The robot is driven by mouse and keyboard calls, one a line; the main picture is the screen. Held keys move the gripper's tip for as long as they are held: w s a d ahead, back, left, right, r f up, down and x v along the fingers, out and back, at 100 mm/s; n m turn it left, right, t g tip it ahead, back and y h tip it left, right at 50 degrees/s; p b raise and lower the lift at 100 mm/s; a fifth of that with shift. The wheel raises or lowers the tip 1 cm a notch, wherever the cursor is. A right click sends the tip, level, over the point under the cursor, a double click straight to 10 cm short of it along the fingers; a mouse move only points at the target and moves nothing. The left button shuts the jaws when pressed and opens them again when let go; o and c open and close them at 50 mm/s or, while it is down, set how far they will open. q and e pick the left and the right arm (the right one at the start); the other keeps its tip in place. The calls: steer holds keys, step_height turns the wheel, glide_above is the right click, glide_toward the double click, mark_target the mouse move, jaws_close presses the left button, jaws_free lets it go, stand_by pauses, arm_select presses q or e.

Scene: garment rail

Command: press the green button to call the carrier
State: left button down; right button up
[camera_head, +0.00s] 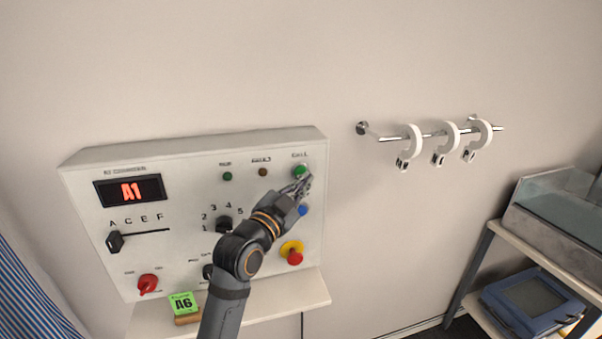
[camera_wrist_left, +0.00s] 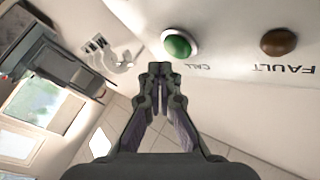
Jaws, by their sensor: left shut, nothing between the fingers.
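The green button (camera_head: 301,171) sits at the upper right of a white control panel (camera_head: 150,250) on the wall, under a small label. In the left wrist view the green button (camera_wrist_left: 178,45) has a pale ring and the word CALL beside it. My left gripper (camera_head: 304,183) is shut and empty, with its fingertips just below the button in the head view. In the left wrist view the fingertips (camera_wrist_left: 159,70) show just short of the button; I cannot tell whether they touch it. My right gripper is not in view.
The panel also bears a display (camera_head: 130,191) reading A1, a red switch (camera_head: 148,284), a blue button (camera_head: 303,210) and a red-and-yellow stop button (camera_head: 293,254). A green A6 card (camera_head: 183,303) stands on the ledge below. A rail (camera_head: 425,135) with white hooks is right.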

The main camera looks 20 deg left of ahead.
arm_select(q)
steer(key=shift+w, duration=0.1)
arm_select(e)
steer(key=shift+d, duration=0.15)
arm_select(q)
steer(key=shift+a, duration=0.1)
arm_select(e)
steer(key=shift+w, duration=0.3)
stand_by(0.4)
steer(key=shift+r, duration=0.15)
arm_select(q)
steer(key=shift+w+a, duration=0.2)
steer(key=shift+w, duration=0.1)
